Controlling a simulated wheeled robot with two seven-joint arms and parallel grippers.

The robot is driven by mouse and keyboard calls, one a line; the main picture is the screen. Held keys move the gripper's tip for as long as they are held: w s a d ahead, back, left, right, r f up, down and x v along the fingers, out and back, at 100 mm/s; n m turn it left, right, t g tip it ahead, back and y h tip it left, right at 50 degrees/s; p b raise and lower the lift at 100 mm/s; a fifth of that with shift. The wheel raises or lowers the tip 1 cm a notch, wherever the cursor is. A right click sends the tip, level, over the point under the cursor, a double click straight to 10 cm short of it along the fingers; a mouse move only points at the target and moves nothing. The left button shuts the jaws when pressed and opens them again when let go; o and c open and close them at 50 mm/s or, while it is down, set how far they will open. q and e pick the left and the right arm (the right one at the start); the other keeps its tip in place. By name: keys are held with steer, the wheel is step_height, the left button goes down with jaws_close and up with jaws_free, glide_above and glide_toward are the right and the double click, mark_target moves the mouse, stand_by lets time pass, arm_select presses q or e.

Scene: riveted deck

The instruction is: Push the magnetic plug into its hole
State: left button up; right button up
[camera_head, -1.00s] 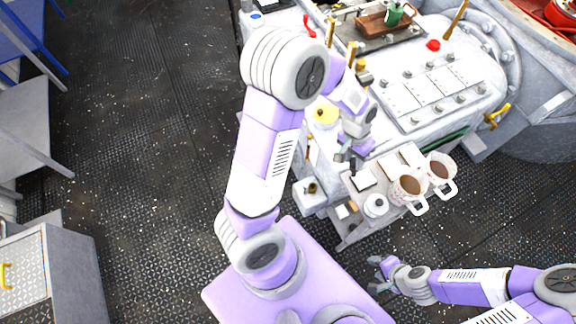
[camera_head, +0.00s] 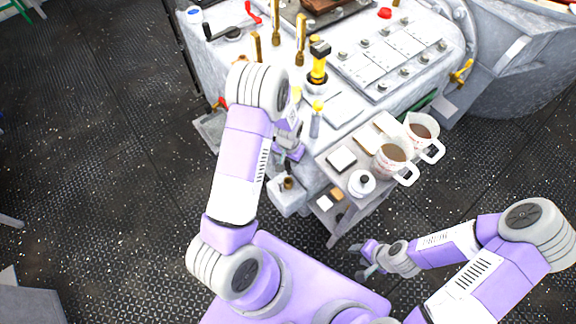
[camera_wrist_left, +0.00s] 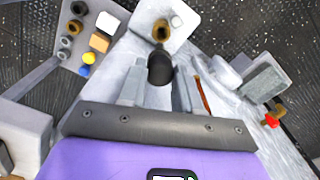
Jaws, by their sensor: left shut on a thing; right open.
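The magnetic plug (camera_wrist_left: 160,69) is a dark, rounded cylinder between the fingers of my left gripper (camera_wrist_left: 160,88), which is shut on it. In the left wrist view its far end lies just below a brass-coloured round hole (camera_wrist_left: 161,31) in a pale block. I cannot tell whether the plug touches the hole's rim. In the head view the left gripper (camera_head: 284,152) is beside the big white machine, above the pale block (camera_head: 287,198) with the brass hole; the plug is not clear there. My right gripper (camera_head: 366,262) is open and empty, low over the floor.
A side shelf (camera_head: 352,168) right of the block carries two coffee mugs (camera_head: 392,158), a white jar (camera_head: 361,183) and flat pale pieces. In the left wrist view a lower tray (camera_wrist_left: 75,58) holds rings and small blocks. A yellow-topped bottle (camera_head: 316,122) stands on the machine.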

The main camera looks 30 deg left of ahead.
mark_target(288, 169)
arm_select(q)
steer(key=shift+a+f, duration=0.1)
steer(key=shift+f, duration=0.35)
steer(key=shift+f+b, duration=2.05)
steer(key=shift+f, duration=0.4)
steer(key=shift+s+f+b, duration=0.1)
steer(key=shift+f+b, duration=1.4)
steer(key=shift+f, duration=0.45)
steer(key=shift+f, duration=0.7)
steer(key=o, duration=1.2)
steer(key=shift+c, duration=0.2)
step_height(288, 169, up, 8)
steer(key=p, duration=0.3)
steer(key=shift+f, duration=0.2)
